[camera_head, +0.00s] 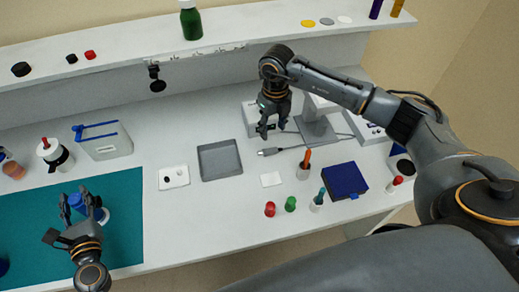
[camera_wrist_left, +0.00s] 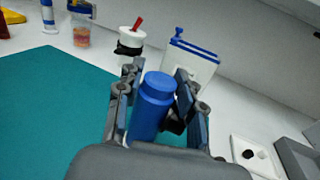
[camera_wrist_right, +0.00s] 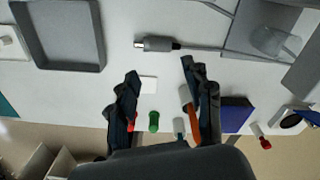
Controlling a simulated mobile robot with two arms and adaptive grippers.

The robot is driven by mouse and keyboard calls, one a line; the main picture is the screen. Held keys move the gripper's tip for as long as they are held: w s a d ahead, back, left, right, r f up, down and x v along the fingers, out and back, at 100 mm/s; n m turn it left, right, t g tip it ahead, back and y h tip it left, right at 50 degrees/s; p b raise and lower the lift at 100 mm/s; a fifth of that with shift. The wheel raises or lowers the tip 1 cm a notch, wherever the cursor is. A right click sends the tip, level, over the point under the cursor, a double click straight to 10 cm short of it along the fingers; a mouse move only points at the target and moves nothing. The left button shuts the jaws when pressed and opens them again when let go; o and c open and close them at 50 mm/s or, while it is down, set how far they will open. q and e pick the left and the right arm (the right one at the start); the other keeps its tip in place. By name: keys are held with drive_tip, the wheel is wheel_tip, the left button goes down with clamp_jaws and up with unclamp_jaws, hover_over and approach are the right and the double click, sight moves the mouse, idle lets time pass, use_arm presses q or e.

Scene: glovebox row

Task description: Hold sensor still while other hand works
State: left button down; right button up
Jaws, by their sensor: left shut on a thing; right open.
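My left gripper (camera_head: 80,208) is shut on a blue bottle-shaped thing with a ribbed cap (camera_wrist_left: 152,105), which stands upright between its fingers over the teal mat (camera_head: 122,235). It also shows as a blue top in the head view (camera_head: 76,202). My right gripper (camera_head: 274,128) is open and empty above the table. Below it lies a grey probe-like piece with a metal tip (camera_head: 268,152) on a cable, perhaps the sensor; the right wrist view shows it ahead of the open fingers (camera_wrist_right: 157,43). I cannot tell whether the blue thing is the sensor.
A blue box (camera_head: 344,180) and several coloured-cap tubes stand at the front right. A clear-walled box with blue trim (camera_head: 103,141) stands behind the mat. A shelf (camera_head: 240,30) runs along the back.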

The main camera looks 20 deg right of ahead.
drive_tip(key=r+n, duration=0.1)
drive_tip(key=n, duration=1.3)
hover_over(269, 149)
drive_tip(key=f, duration=0.5)
drive_tip(key=shift+s+d+f, duration=0.15)
drive_tip(key=shift+s+f, duration=0.05)
drive_tip(key=shift+s, duration=0.1)
drive_tip(key=shift+w+f, duration=0.15)
drive_tip(key=shift+f, duration=1.35)
drive_tip(key=shift+w+f, duration=0.1)
drive_tip(key=shift+f, duration=1.35)
clamp_jaws()
